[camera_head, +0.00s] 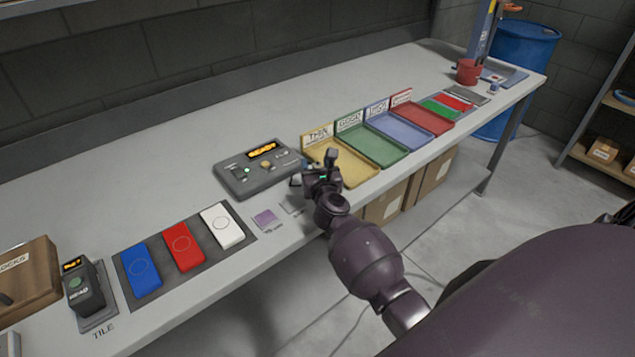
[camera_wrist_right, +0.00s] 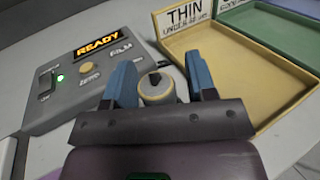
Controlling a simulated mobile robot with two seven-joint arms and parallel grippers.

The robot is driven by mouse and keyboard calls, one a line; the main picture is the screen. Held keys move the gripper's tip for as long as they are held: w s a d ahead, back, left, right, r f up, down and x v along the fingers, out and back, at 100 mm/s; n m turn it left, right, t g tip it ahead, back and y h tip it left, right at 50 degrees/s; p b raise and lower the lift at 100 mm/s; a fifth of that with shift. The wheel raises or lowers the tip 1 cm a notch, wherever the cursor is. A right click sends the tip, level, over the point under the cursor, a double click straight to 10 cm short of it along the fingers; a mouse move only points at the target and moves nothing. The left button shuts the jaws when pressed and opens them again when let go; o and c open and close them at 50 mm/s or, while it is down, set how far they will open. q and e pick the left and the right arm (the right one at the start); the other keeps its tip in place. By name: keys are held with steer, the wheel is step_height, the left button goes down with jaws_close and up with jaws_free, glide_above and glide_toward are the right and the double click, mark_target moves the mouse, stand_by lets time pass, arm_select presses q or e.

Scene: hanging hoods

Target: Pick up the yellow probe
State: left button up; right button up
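The yellow probe (camera_wrist_right: 157,90) shows in the right wrist view as a round, pale yellow body with a dark top. It stands between the two blue fingers of my right gripper (camera_wrist_right: 160,82), which is open around it. A gap shows at the right finger; at the left finger I cannot tell whether they touch. In the head view my right gripper (camera_head: 310,178) is low over the table's front part, between the grey gauge and the yellow tray, and the probe is not clearly visible there. My left gripper is not in view.
The grey gauge (camera_head: 257,170) reads READY. The yellow THIN tray (camera_head: 345,172) is close on the right, with green (camera_head: 372,147), blue (camera_head: 402,132) and red (camera_head: 428,118) trays beyond. Blue, red and white tiles (camera_head: 222,226) lie on a dark mat at left.

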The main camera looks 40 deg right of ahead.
steer(key=c, duration=0.8)
steer(key=shift+c, duration=0.2)
steer(key=shift+r, duration=0.15)
